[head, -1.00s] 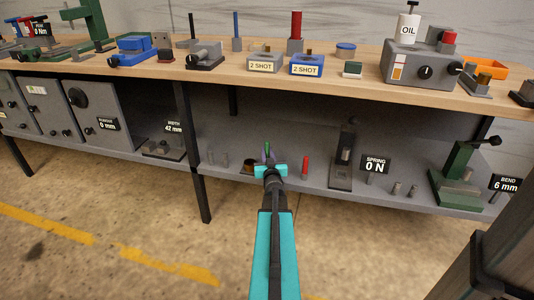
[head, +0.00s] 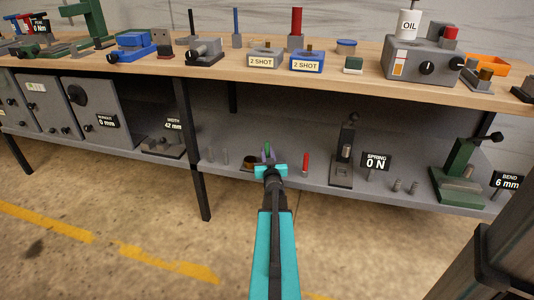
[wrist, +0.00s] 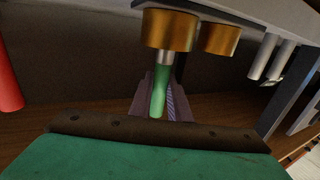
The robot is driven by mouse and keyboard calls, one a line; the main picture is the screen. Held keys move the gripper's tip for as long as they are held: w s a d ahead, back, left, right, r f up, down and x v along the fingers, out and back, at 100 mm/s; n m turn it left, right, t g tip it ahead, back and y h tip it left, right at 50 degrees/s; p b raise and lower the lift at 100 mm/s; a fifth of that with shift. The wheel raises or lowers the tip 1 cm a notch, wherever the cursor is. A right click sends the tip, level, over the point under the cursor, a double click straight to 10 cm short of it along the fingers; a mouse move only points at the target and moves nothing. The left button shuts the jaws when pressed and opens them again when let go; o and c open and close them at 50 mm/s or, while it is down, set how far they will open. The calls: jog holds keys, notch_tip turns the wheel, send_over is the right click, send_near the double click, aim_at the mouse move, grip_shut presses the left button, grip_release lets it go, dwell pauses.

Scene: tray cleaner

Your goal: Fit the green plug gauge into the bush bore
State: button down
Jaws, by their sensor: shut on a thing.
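The green plug gauge (wrist: 160,88) is held between the fingers of my gripper (wrist: 164,100) in the wrist view. Its bare metal end points at a brass bush (wrist: 168,30) and meets the bush's edge in the picture. I cannot tell whether that end is inside the bore or just in front of it. In the head view my gripper (head: 268,158) is over the lower shelf, with the green of the gauge (head: 267,148) upright in it. The bush at the gauge is hidden there behind my gripper.
A second brass piece (wrist: 218,38) stands beside the bush; it shows left of my gripper (head: 249,163) in the head view. A red gauge (head: 306,163) stands to the right. Grey pins (head: 225,158) are to the left. A press (head: 344,160) and the spring sign (head: 375,162) are farther right.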

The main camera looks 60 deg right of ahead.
jog(key=shift+f+b, duration=0.75)
jog(key=shift+f, duration=0.4)
jog(key=c, duration=1.6)
grip_release()
jog(key=shift+s, duration=0.1)
jog(key=p+v, duration=0.8)
jog(key=v, duration=0.5)
jog(key=shift+s+a+r+p, duration=0.1)
jog(key=shift+s+a+p, duration=0.05)
jog(key=shift+a+p, duration=0.2)
